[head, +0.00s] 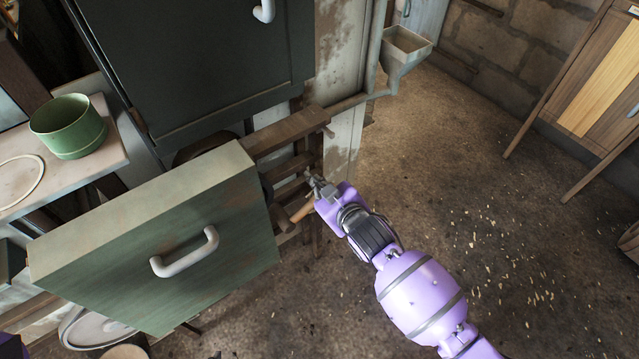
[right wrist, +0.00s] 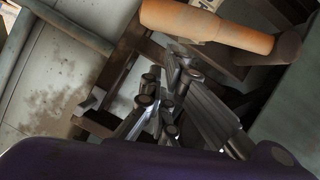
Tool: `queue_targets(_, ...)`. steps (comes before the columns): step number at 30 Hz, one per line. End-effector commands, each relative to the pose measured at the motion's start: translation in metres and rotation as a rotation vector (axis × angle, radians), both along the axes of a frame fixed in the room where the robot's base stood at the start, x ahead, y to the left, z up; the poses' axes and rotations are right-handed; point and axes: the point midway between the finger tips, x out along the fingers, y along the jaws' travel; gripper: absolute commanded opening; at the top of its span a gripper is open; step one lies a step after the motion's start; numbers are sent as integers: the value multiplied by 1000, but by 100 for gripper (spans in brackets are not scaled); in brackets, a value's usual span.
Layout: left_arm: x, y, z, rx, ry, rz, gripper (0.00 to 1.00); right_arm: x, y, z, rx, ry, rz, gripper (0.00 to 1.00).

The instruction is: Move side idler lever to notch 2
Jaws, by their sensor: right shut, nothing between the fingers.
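The side idler lever has an orange-tan handle (head: 302,211), which sits at the open side of the dark frame, right of the green panel. In the right wrist view the handle (right wrist: 205,25) crosses the top, with a dark collar at its right end. My right gripper (head: 316,181) is shut and empty, just above and right of the handle in the head view. Its grey fingers also show in the right wrist view (right wrist: 172,75), below the handle and apart from it in the picture. The notches cannot be made out. My left gripper is not in view.
A green panel with a white handle (head: 185,255) stands left of the lever. Dark frame bars (head: 285,133) lie behind it, under a dark cabinet (head: 200,60). A grey funnel (head: 405,47) is at the back. The floor to the right is open.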

Motion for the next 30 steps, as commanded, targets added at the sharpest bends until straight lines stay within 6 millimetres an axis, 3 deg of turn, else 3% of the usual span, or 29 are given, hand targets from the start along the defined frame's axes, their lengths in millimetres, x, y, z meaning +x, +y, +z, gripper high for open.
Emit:
queue_targets(17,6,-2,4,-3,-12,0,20,4,-8,-11,39,32,2,0)
queue_targets(24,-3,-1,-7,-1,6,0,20,16,-27,-44,191,151,-3,0)
queue_targets(27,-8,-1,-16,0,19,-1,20,18,-31,-62,195,153,-3,0)
queue_targets(30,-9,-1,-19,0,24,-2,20,21,-34,-68,196,149,-2,0)
